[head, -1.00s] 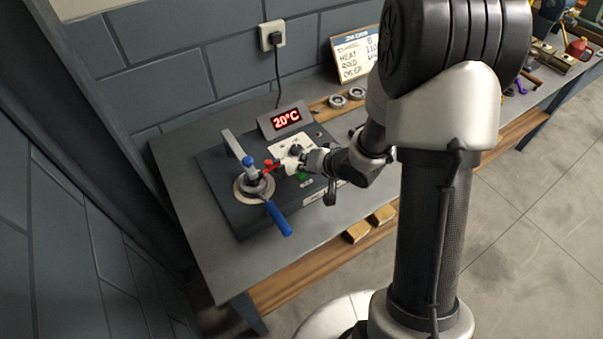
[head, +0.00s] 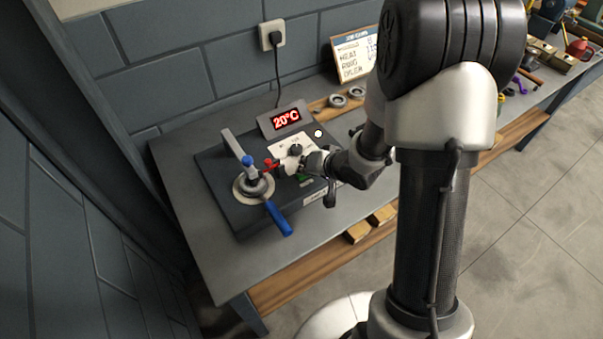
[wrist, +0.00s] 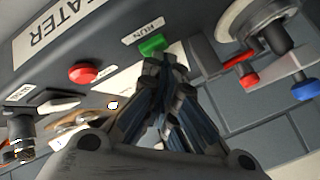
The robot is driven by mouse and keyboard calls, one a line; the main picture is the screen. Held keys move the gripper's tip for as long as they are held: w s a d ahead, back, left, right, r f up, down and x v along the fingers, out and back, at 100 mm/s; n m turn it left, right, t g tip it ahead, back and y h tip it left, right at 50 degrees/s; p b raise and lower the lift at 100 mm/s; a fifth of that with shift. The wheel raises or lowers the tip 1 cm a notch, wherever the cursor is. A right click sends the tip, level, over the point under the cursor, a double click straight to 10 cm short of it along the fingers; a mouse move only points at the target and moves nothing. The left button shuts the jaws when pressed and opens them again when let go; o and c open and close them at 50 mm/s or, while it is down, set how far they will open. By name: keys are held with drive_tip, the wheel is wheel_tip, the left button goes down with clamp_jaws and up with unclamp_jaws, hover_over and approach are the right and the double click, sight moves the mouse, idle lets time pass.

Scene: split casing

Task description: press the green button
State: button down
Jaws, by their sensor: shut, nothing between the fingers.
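The green button (wrist: 152,45) sits beside a RUN label on the dark heater casing in the wrist view. Only a sliver of green (head: 304,179) shows beside my gripper in the head view. My gripper (wrist: 168,64) is shut and empty. Its fingertips are right at the button's edge in the wrist view and cover part of it; I cannot tell whether they touch or press it. A small round white lamp (head: 318,133) glows on the casing, and it also shows in the wrist view (wrist: 112,104).
A red button (wrist: 84,73) lies to the left of the green one. A clamp with a blue handle (head: 278,218) and red tip (head: 270,164) stands close to my gripper. The display (head: 287,118) reads 20°C. The bench front (head: 270,262) is clear.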

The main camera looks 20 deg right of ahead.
idle(0.3)
drive_tip(key=shift+r+p, duration=0.95)
drive_tip(key=shift+p, duration=0.15)
wheel_tip(320, 180, up, 5)
drive_tip(key=p, duration=0.5)
idle(0.4)
